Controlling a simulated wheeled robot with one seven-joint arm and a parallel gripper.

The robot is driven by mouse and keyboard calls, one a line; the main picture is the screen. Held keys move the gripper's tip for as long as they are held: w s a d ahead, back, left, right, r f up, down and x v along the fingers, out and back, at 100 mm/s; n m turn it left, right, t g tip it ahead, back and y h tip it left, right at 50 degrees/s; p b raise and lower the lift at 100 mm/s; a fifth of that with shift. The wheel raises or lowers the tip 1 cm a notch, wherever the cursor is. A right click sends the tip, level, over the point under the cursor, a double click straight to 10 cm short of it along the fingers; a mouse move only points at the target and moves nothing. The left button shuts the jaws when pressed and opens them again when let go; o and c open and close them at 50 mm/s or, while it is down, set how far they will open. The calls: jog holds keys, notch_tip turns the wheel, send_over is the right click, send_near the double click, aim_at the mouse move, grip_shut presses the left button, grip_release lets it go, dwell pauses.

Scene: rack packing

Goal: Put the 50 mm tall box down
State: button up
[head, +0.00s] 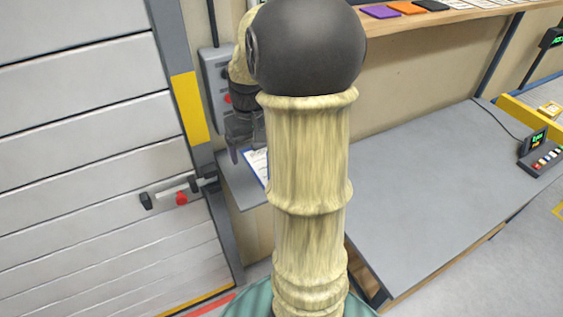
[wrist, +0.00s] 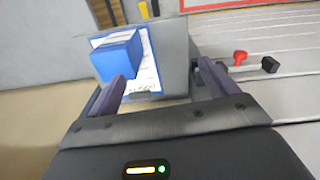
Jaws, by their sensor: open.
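A blue box (wrist: 118,56) shows in the wrist view, the only such box I can make out. It appears to rest on a clipboard with white paper (wrist: 150,77), beyond my left fingertip. My gripper (wrist: 160,73) is open, and nothing is held between its fingers. The box lies toward the left finger, and I cannot tell whether they touch. The box is not visible there; my arm hides part of that area.
The grey table (head: 440,180) has wide clear room on the right. A keypad device (head: 541,152) stands at its far right. A shelf (head: 450,16) with coloured cards runs above. A shutter door (head: 85,150) with a red-knobbed latch (head: 181,198) is close on the left.

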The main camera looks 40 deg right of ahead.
jog(key=d+r+m+p, duration=0.1)
jog(key=d+r+p, duration=0.1)
jog(key=d+r, duration=0.45)
jog(key=shift+g, duration=0.3)
jog(key=f, duration=0.4)
jog(key=d+f+p, duration=0.1)
jog(key=f, duration=0.3)
jog(key=d+f+p, duration=0.1)
jog(key=f, duration=0.4)
jog(key=shift+s, duration=0.4)
jog(key=shift+s+d+f, duration=0.1)
jog(key=shift+f, duration=0.35)
jog(key=shift+f, duration=0.15)
jog(key=shift+f+p, duration=1.15)
jog(key=shift+f, duration=1.3)
jog(key=shift+w, duration=0.2)
